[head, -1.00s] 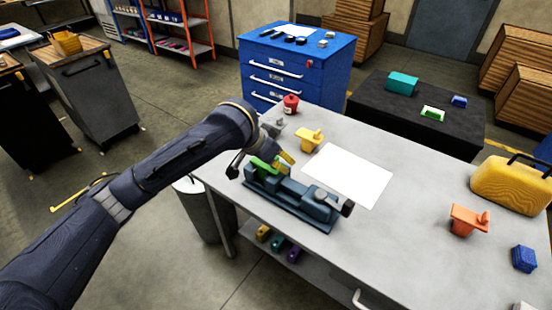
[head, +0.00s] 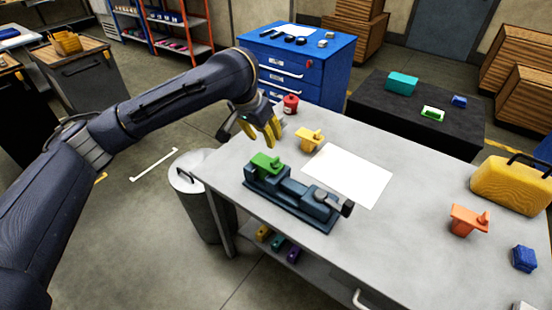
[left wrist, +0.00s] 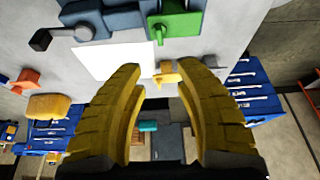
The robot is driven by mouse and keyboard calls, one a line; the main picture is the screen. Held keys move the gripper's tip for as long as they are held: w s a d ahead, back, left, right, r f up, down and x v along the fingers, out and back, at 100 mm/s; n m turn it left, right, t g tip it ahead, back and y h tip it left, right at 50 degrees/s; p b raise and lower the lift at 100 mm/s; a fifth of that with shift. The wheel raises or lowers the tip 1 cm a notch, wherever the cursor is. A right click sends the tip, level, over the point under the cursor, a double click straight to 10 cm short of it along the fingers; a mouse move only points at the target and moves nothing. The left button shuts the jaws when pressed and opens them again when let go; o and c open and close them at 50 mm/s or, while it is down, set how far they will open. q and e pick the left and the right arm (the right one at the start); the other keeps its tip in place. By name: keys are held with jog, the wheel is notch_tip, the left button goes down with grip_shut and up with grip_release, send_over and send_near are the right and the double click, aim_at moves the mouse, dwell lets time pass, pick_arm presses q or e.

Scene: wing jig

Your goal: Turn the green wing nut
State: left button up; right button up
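The green wing nut (head: 266,163) sits on the left end of the dark blue jig (head: 296,199) on the grey table. It also shows at the top of the left wrist view (left wrist: 176,22), on the jig's blue body (left wrist: 118,20). My left gripper (head: 272,134) is above and behind the nut, apart from it. Its yellow fingers (left wrist: 160,80) are spread with nothing between them in the left wrist view. My right gripper is not in view.
A yellow part (head: 311,138) and a red item (head: 291,104) stand behind the jig. A white sheet (head: 347,175) lies beside it. An orange part (head: 468,220), a blue block (head: 524,258) and a yellow case (head: 513,187) are at the right. The front middle of the table is clear.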

aim_at(276, 158)
pick_arm(q)
jog(key=x, duration=1.4)
jog(key=shift+w+f, duration=0.1)
jog(key=shift+f, duration=0.1)
jog(key=shift+o, duration=0.4)
grip_shut()
